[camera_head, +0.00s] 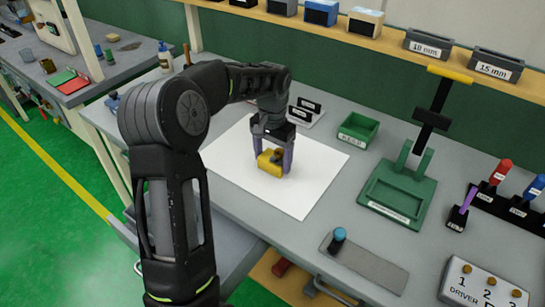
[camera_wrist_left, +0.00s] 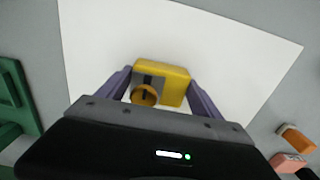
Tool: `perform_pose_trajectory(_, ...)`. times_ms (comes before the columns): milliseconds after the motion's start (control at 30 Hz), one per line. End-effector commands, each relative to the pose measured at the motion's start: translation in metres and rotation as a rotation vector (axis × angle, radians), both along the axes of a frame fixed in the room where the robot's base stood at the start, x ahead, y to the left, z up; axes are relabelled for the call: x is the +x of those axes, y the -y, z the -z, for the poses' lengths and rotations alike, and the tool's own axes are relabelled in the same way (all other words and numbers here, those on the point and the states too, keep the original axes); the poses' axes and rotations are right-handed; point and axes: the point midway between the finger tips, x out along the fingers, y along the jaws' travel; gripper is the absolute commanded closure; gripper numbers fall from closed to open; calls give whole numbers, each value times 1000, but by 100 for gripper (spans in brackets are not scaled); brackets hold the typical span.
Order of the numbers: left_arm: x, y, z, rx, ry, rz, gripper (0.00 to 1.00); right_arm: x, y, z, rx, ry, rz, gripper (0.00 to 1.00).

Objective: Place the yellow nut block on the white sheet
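The yellow nut block (camera_head: 268,164) is over the middle of the white sheet (camera_head: 308,188). A round brass-brown nut shows on one face. My left gripper (camera_head: 273,157) points down, its purple fingers on either side of the block. In the left wrist view the block (camera_wrist_left: 173,82) fills the space between the fingertips (camera_wrist_left: 161,84), and both appear to touch it. The white sheet (camera_wrist_left: 235,50) lies behind it. I cannot tell whether the block's underside touches the sheet. My right gripper is in neither view.
A green bin (camera_head: 358,131) and black clips on a plate (camera_head: 306,108) stand beyond the sheet. A green fixture (camera_head: 398,190) is to the right, and a grey plate with a blue-topped knob (camera_head: 366,264) is in front. Much of the sheet is bare.

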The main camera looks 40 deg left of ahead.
Motion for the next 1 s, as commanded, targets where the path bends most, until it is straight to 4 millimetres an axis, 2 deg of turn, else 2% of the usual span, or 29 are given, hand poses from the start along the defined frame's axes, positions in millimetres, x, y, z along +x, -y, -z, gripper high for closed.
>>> perform_pose_trajectory(33,0,0,0,0,0,0,20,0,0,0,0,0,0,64)
perform_pose_trajectory(200,0,0,0,0,-1,0,6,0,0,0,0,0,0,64)
perform_pose_trajectory(467,0,0,-1,0,0,0,6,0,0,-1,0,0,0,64)
perform_pose_trajectory(600,0,0,-8,1,1,-1,6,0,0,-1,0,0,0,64)
perform_pose_trajectory(767,1,-1,-29,2,4,-1,6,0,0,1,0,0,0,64)
perform_pose_trajectory(1000,1,0,-80,1,4,-1,6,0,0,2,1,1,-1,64)
